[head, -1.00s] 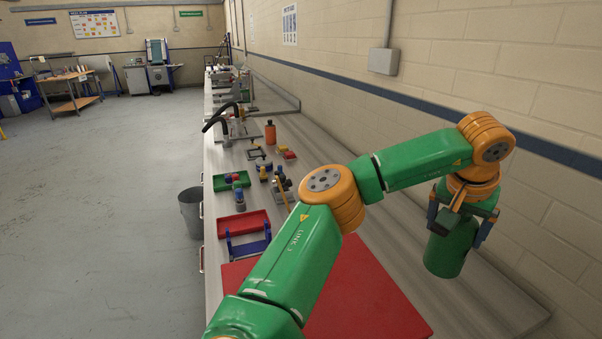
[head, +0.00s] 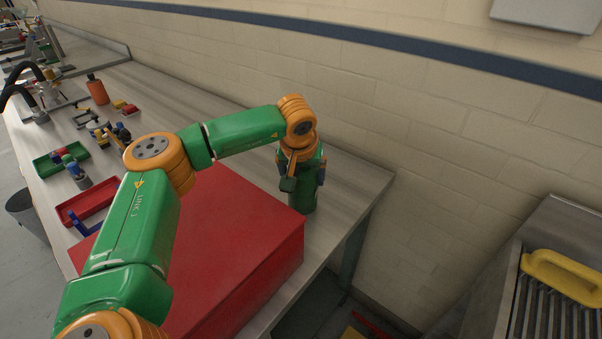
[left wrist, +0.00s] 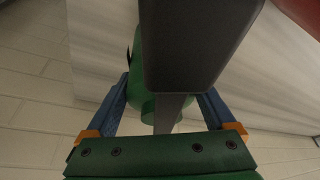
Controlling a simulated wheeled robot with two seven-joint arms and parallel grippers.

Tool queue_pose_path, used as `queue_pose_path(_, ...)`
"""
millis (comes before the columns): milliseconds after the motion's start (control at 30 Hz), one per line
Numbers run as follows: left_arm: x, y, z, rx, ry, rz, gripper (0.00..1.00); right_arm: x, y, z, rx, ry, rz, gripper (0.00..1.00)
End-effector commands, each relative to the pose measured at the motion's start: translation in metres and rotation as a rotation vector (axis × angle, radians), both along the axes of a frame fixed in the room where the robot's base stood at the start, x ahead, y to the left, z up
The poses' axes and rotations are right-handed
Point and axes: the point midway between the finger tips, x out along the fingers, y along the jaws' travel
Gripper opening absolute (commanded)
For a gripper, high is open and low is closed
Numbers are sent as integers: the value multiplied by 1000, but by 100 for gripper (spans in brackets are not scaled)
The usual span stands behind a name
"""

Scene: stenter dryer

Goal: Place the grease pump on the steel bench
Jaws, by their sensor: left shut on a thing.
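A green cylinder, which looks like the grease pump (head: 303,203), hangs upright from my left gripper (head: 303,180), with a finger on each side. In the left wrist view the green body (left wrist: 150,100) sits between the two blue fingers, partly hidden by a dark grey block. The pale grey bench top (head: 350,184), which looks like the steel bench, runs along the wall. The pump is over or on its near right end; I cannot tell whether its base touches. My right gripper is not in view.
A large red box (head: 235,225) lies on the bench just left of the pump. A green tray (head: 62,160), a red tray (head: 88,203) and an orange bottle (head: 97,90) stand farther left.

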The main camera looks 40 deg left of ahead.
Motion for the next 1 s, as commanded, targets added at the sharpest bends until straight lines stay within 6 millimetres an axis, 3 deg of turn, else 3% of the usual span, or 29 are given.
queue_pose_path(267, 1, 0, -2, -1, -3, 0, 0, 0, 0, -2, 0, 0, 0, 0)
queue_pose_path(300, 0, 0, -2, 0, -1, 0, 97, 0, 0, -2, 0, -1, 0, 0)
queue_pose_path(333, 0, 0, -2, 0, -1, 0, 100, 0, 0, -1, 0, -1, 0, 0)
queue_pose_path(633, -1, -2, 6, -2, -3, 0, 100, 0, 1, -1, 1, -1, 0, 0)
queue_pose_path(1000, -33, -18, 95, -1, -4, -1, 100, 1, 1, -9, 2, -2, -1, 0)
